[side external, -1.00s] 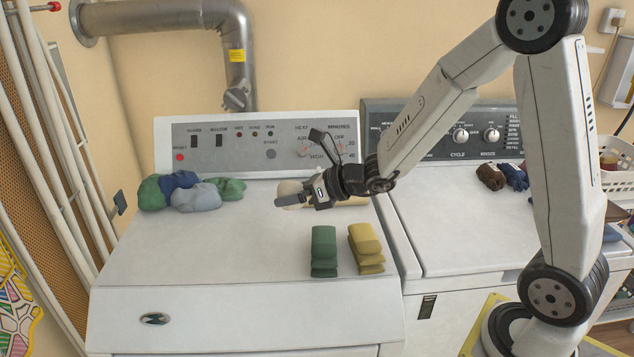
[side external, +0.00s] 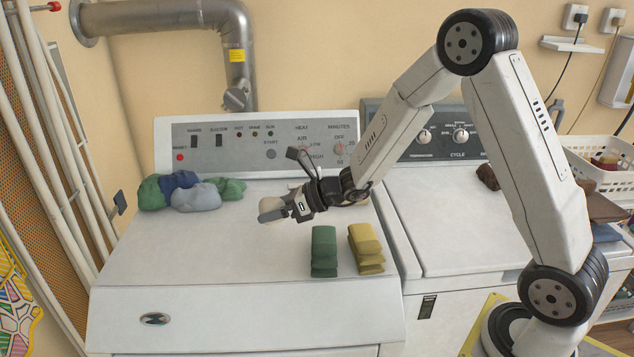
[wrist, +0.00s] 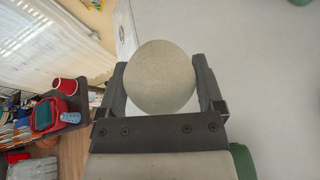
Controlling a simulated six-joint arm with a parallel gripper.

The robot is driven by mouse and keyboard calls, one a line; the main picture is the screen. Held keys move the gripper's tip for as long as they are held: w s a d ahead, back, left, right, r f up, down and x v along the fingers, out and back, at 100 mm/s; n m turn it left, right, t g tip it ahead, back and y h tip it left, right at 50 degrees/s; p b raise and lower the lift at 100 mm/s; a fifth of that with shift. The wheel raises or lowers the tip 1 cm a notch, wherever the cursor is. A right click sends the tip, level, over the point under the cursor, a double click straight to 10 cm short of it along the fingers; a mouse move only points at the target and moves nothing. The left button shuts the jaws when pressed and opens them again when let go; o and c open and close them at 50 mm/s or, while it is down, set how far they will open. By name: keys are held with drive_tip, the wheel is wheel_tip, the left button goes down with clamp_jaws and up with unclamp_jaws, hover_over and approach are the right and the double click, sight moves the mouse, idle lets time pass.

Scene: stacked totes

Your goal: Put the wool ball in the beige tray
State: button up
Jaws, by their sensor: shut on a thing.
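The wool ball (wrist: 160,76) is a round grey-beige ball between the two dark fingers of my gripper (wrist: 163,92) in the wrist view. The fingers press on it from both sides. In the side external view my gripper (side external: 273,213) is over the white dryer top, behind and left of the folded green cloth. The ball (side external: 270,204) shows there as a small pale shape, partly hidden by the fingers. I cannot clearly make out a beige tray in either current view.
Folded green (side external: 324,250) and yellow (side external: 366,248) cloths lie on the dryer top (side external: 200,255). A heap of green, blue and grey cloths (side external: 195,194) lies at back left. The control panel (side external: 235,146) rises behind. The dryer top's left front is clear.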

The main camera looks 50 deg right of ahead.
drive_tip(key=w+f, duration=0.2)
drive_tip(key=w, duration=0.3)
hover_over(249, 244)
drive_tip(key=s, duration=0.1)
wheel_tip(249, 244, down, 5)
drive_tip(key=shift+s+r, duration=0.1)
drive_tip(key=shift+r, duration=0.1)
drive_tip(key=shift+w+f, duration=0.4)
drive_tip(key=shift+w, duration=0.05)
drive_tip(key=shift+w+f, duration=0.25)
drive_tip(key=shift+f, duration=1.6)
drive_tip(key=shift+f, duration=0.15)
drive_tip(key=o, duration=1)
drive_tip(key=shift+c, duration=0.2)
